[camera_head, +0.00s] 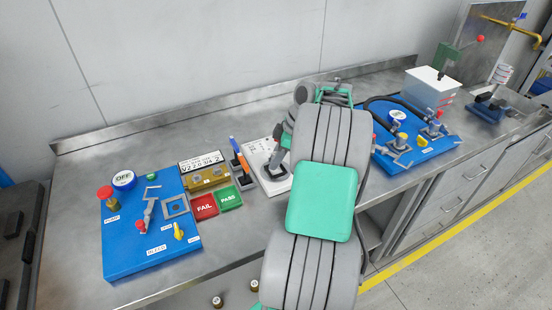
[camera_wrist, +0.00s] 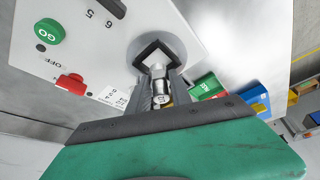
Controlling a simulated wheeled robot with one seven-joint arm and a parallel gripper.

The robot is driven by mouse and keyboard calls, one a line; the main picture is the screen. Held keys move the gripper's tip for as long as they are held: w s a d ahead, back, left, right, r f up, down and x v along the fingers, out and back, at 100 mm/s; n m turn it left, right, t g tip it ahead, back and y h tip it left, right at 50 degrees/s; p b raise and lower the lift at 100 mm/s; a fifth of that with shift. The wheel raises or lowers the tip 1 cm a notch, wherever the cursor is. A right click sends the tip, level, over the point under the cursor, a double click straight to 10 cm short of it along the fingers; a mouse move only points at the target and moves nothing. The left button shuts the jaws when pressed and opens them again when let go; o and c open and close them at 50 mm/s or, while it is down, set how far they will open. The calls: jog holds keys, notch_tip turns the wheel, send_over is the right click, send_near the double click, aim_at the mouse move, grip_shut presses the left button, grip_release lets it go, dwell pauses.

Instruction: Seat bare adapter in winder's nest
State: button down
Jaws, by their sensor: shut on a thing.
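The winder (camera_head: 258,153) is a white panel on the bench in the head view, partly hidden by my arm. In the wrist view its white face (camera_wrist: 105,50) carries a green GO button, a red knob near OFF and the numbers 5 and 6. The nest (camera_wrist: 140,50) is a dark square frame around a pale centre. My gripper (camera_wrist: 162,85) is shut on a shiny metal adapter (camera_wrist: 160,90), held between the fingers right at the nest. I cannot tell whether the adapter touches the nest or is inside it. In the head view my arm hides the adapter.
Left of the winder are red FAIL (camera_head: 204,206) and green PASS (camera_head: 229,197) trays, a brass block (camera_head: 206,177) and a blue test board (camera_head: 125,240). A second blue board (camera_head: 385,165) with hoses and a white tank (camera_head: 430,90) stand to the right.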

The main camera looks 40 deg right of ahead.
jog(key=shift+f, duration=0.15)
jog(key=shift+f+b, duration=0.45)
jog(key=shift+b, duration=0.1)
dwell(0.5)
jog(key=shift+f+b, duration=0.3)
jog(key=shift+f, duration=0.15)
